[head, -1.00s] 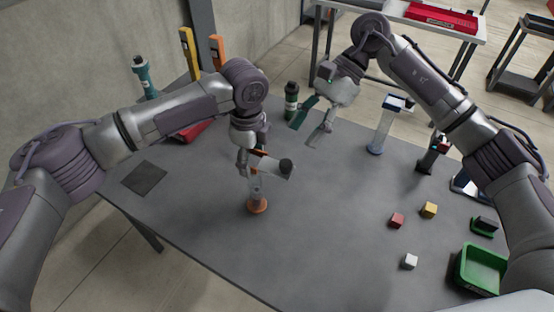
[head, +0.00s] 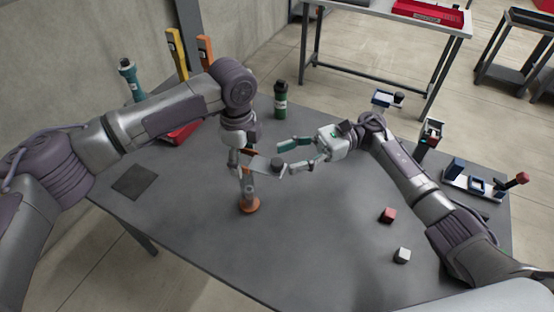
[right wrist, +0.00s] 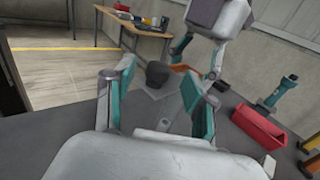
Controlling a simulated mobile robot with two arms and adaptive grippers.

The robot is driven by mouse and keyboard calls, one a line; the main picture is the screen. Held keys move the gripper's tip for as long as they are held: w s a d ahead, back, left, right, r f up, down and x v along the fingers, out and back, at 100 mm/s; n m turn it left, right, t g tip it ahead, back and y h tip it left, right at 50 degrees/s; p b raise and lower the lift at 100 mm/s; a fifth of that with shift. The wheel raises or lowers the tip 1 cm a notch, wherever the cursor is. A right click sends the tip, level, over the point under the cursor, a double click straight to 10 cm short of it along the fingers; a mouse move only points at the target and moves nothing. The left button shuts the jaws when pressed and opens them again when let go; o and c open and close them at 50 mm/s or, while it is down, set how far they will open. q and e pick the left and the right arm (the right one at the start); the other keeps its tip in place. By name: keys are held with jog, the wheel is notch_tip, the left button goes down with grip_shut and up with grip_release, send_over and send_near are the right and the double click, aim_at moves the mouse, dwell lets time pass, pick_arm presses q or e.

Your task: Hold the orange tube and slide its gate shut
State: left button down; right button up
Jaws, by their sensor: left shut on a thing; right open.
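The orange tube (head: 249,206) stands upright on the table, a clear tube on an orange base. My left gripper (head: 246,168) is shut on its upper part and hides some of it. The gate (head: 262,163) is a grey plate sticking out to the right of the tube, with a dark knob (head: 277,163) at its outer end. My right gripper (head: 285,160) is open, its teal fingers pointing left at the knob. In the right wrist view the knob (right wrist: 157,74) shows between the open fingers (right wrist: 157,82); I cannot tell whether they touch it.
A green bottle-like cylinder (head: 280,100) stands behind the right gripper. A red cube (head: 387,215) and a white cube (head: 402,255) lie at the right. A red bin (right wrist: 258,127) shows in the right wrist view. The table front is clear.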

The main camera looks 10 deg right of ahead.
aim_at(277, 160)
jog(key=shift+x, duration=1.9)
grip_shut()
